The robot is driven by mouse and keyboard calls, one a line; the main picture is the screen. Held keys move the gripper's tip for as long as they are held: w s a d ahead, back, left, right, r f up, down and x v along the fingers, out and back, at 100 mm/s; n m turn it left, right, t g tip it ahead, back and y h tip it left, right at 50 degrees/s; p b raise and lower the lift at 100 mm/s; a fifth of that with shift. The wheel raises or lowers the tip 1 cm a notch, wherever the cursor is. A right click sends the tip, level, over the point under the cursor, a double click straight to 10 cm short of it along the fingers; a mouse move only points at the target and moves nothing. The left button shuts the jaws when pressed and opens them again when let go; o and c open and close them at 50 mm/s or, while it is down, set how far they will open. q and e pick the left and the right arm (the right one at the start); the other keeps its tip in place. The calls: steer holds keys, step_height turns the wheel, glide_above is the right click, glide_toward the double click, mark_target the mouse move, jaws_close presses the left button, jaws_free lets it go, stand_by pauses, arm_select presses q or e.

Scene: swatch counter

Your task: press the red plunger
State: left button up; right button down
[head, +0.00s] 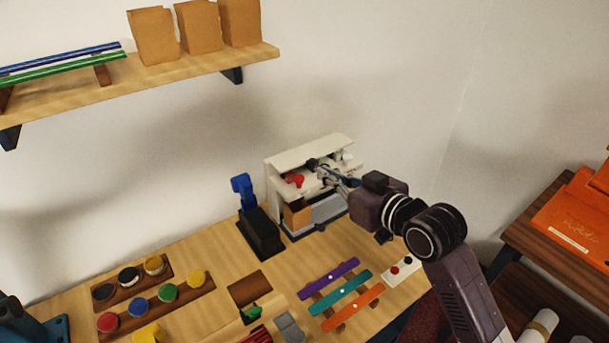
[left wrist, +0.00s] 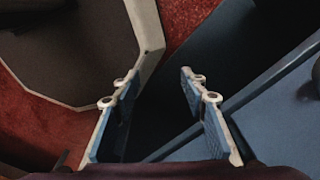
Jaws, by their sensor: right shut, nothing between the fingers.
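The red plunger (head: 296,180) shows inside the open front of a white machine (head: 308,153) at the back of the counter. My right gripper (head: 322,170) is shut and empty. Its fingertips reach into the machine's opening, to the right of the plunger. I see no clear contact between them, and the gripper and arm hide part of the machine's inside. My left gripper (left wrist: 160,95) shows in the left wrist view, its two fingers apart with nothing between them.
A black stand with a blue top (head: 260,232) is left of the machine. A white box with small buttons (head: 402,270) and purple, teal and orange strips (head: 345,301) lie in front. Colored pots in a wooden holder (head: 188,303) are at left. A shelf (head: 190,75) hangs above.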

steer(key=p, duration=0.2)
glide_above(299, 179)
steer(key=s+d, duration=0.1)
steer(key=f, duration=0.3)
steer(key=f+p, duration=0.1)
steer(key=f, duration=0.1)
steer(key=shift+s+d, duration=0.15)
steer(key=shift+s, duration=0.05)
steer(key=shift+d+f, duration=0.1)
steer(key=shift+f, duration=0.4)
arm_select(q)
steer(key=r, duration=0.2)
steer(key=w+a+r, duration=0.1)
steer(key=shift+w+r, duration=0.1)
steer(key=shift+r, duration=0.2)
steer(key=shift+f, duration=0.1)
arm_select(e)
steer(key=shift+f, duration=0.15)
